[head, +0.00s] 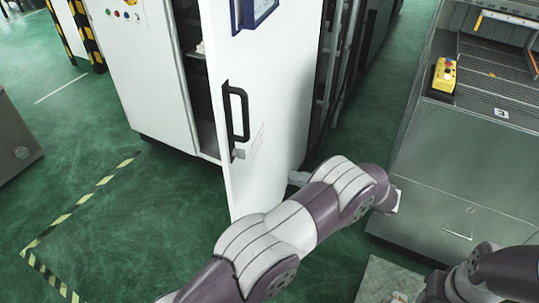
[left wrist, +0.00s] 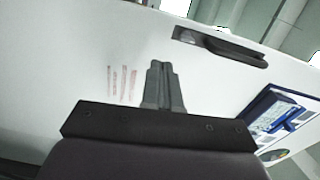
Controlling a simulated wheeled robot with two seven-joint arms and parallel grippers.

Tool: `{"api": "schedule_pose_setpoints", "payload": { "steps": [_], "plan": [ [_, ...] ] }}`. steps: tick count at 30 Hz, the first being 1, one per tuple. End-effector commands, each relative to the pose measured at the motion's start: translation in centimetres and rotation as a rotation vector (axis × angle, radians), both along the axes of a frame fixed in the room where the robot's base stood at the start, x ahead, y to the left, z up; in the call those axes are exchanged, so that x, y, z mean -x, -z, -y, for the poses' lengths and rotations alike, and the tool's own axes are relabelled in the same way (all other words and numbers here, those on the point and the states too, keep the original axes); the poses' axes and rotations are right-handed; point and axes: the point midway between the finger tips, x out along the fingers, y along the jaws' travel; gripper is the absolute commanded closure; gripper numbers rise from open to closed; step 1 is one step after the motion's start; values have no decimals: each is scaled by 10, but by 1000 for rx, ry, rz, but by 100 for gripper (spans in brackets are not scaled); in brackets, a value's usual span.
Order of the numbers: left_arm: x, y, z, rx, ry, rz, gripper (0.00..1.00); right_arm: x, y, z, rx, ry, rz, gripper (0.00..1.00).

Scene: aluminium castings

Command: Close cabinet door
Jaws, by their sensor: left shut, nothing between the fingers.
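The white cabinet door (head: 272,100) stands ajar in the head view, with a dark gap between its edge and the cabinet body (head: 150,75). Its black handle (head: 236,113) is on the door's left side and also shows at the top of the left wrist view (left wrist: 222,46). My left gripper (left wrist: 163,68) is shut and empty, close in front of the door's white face, beside some reddish marks (left wrist: 121,83). I cannot tell whether it touches the door. My right gripper cannot be made out.
A grey machine with a yellow button box (head: 444,75) stands on the right. A blue-framed holder (head: 254,14) is on the door. Yellow-black floor tape (head: 82,200) marks the left. Green floor is free left of the door. A grey block (head: 15,137) stands far left.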

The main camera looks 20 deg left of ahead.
Motion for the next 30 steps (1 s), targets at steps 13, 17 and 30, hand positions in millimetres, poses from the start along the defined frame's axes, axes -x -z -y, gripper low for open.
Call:
{"api": "schedule_pose_setpoints", "payload": {
  "steps": [13,17,30],
  "plan": [
    [8,-9,-65,-13,-11,-83,100,0,-25,0,0,0,0,57],
    [11,-9,-93,-11,-10,-82,100,0,-34,0,0,0,0,57],
    [15,-5,-140,-12,-6,-78,100,0,-49,0,0,0,-1,57]
  ]
}}
